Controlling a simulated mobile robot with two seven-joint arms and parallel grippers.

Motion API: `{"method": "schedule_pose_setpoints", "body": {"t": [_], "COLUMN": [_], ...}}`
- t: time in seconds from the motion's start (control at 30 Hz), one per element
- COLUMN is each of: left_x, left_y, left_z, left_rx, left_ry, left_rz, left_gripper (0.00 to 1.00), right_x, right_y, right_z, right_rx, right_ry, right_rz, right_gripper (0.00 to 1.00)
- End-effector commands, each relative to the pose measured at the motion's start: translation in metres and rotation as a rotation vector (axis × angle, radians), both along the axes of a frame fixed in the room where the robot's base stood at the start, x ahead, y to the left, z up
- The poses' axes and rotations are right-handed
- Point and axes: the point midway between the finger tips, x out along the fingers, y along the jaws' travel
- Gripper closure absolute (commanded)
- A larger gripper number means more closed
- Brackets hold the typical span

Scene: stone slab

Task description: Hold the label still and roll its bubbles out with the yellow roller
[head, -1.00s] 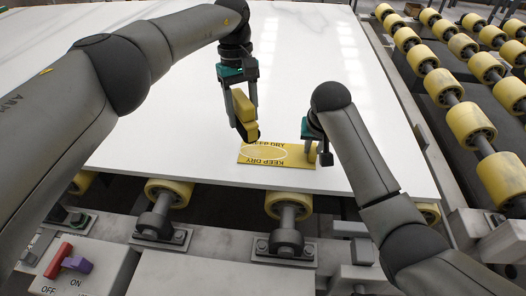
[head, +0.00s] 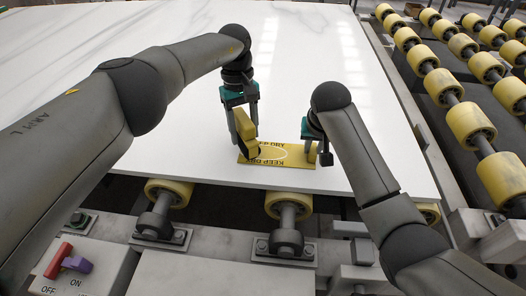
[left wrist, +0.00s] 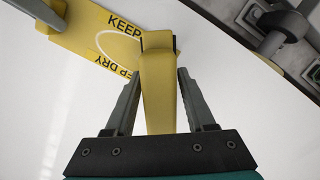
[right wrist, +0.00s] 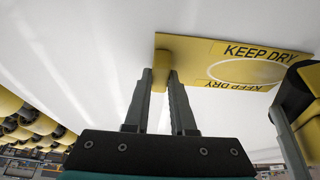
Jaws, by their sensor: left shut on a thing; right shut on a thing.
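The yellow KEEP DRY label (head: 285,161) lies on the white slab (head: 180,120), with a pale oval outline on it. My left gripper (head: 242,122) is shut on the yellow roller (head: 246,130), whose lower end is over the label's left part; I cannot tell whether it touches. The roller also shows between the fingers in the left wrist view (left wrist: 158,95). My right gripper (head: 318,150) is at the label's right end. In the right wrist view its fingers are shut on a yellow block (right wrist: 164,80) at that end of the label (right wrist: 200,64).
The slab's near edge is just in front of the label. Yellow conveyor rollers (head: 288,208) and a box with a red switch (head: 60,258) are below it. More yellow rollers (head: 478,125) stand at the right. The slab is clear behind the label.

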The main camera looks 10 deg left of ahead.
Motion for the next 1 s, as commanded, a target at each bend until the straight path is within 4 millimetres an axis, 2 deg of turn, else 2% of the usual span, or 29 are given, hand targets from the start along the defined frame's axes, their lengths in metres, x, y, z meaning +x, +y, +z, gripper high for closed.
{"method": "schedule_pose_setpoints", "body": {"t": [0.17, 0.57, 0.77, 1.0], "left_x": [0.0, 0.0, 0.0, 0.0], "left_y": [-0.002, -0.024, -0.022, -0.007], "left_z": [0.001, -0.003, -0.005, -0.007], "left_rx": [-0.001, 0.0, 0.0, 0.0], "left_ry": [-0.001, -0.001, -0.001, -0.001], "left_rz": [-0.001, 0.0, 0.0, 0.001], "left_gripper": [1.0, 1.0, 1.0, 1.0], "right_x": [0.0, 0.0, 0.0, 0.0], "right_y": [0.0, 0.0, 0.0, 0.0], "right_z": [0.0, 0.0, 0.0, 0.0], "right_rx": [0.0, 0.0, 0.0, 0.0], "right_ry": [0.0, 0.0, 0.0, 0.0], "right_rz": [0.0, 0.0, 0.0, 0.0], "right_gripper": [1.0, 1.0, 1.0, 1.0]}}
